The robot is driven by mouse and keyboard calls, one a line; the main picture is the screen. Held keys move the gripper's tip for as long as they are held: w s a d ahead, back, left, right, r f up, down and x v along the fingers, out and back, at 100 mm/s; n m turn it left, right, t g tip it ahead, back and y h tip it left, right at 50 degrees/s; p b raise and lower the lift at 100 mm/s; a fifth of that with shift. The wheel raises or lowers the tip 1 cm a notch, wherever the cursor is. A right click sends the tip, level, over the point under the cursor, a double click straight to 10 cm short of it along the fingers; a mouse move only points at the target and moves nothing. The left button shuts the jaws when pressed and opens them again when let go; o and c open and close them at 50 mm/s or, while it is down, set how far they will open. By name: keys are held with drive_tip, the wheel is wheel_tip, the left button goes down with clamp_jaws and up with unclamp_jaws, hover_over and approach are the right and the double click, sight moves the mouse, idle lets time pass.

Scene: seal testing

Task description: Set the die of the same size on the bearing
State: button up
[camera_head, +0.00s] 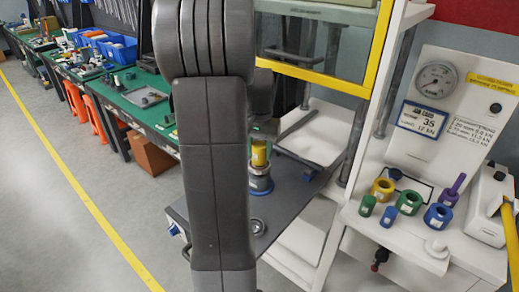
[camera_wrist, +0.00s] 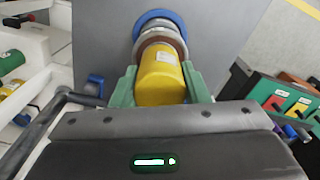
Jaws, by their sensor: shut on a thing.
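In the wrist view, the two green fingers of my gripper (camera_wrist: 160,84) are shut on a yellow cylindrical die (camera_wrist: 160,72). The die's far end is at the bearing (camera_wrist: 158,38), a stack of brownish and silvery rings with a blue ring (camera_wrist: 158,16) around or under it. In the head view, the yellow die (camera_head: 259,154) is upright above the bearing (camera_head: 261,184) on a dark grey plate. It looks in line with the bearing; whether it touches cannot be told. My arm hides most of the gripper there.
A white shelf (camera_head: 398,226) at right holds yellow, green, blue and purple rings and cylinders. A small silvery ring (camera_head: 257,227) lies on the dark plate (camera_head: 290,205). A yellow-framed press (camera_head: 330,80) stands behind.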

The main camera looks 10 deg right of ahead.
drive_tip(key=shift+f, duration=0.25)
idle(0.5)
drive_tip(key=o, duration=0.9)
drive_tip(key=o, duration=0.6)
drive_tip(key=shift+c, duration=0.2)
wheel_tip(320, 180, up, 8)
drive_tip(key=p, duration=0.6)
drive_tip(key=shift+f, duration=0.1)
drive_tip(key=shift+r, duration=0.75)
